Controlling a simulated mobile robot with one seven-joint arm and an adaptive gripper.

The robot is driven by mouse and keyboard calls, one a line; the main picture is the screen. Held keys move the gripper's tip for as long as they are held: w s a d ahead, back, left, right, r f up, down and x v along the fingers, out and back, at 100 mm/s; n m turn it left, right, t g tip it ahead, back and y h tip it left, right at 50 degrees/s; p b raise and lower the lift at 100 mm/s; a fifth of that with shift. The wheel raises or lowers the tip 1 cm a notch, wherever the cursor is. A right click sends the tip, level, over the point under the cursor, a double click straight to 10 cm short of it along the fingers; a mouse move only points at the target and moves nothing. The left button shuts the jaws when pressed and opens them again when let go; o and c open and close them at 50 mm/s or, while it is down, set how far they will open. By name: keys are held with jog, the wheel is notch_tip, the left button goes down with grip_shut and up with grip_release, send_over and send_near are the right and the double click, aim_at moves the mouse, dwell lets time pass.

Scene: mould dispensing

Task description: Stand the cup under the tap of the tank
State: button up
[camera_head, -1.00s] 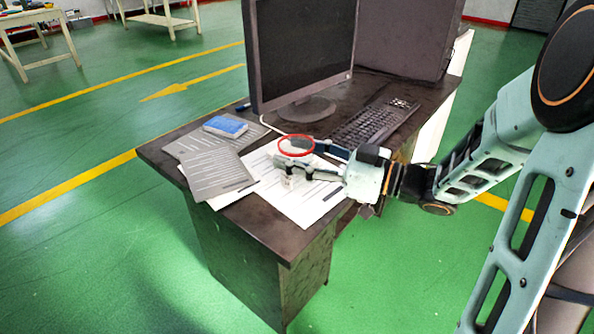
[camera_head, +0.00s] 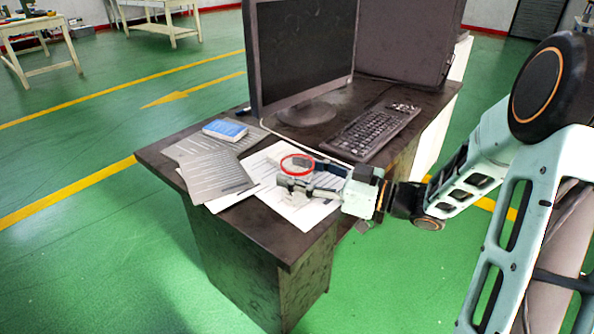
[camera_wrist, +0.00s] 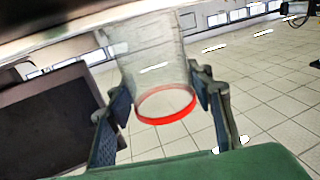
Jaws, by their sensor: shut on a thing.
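The cup is clear with a red rim (camera_head: 297,164). In the head view it is over the papers on the desk, its body mostly hidden by my gripper (camera_head: 290,176). In the wrist view, the clear cup (camera_wrist: 155,60) stands between my two fingers, with its red rim toward the camera. My gripper is shut on the cup's sides. I cannot tell whether the cup's base touches the desk. Neither the tank nor its tap can be made out in these views.
The dark desk (camera_head: 285,250) carries a monitor (camera_head: 300,50), a keyboard (camera_head: 372,130), a blue box (camera_head: 225,130), grey sheets (camera_head: 215,172) and white paper (camera_head: 300,212). A dark computer case (camera_head: 410,40) stands behind the keyboard. Green floor lies open to the left.

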jog(key=o, duration=1)
jog(key=shift+f+b, duration=0.1)
jog(key=shift+b, duration=0.3)
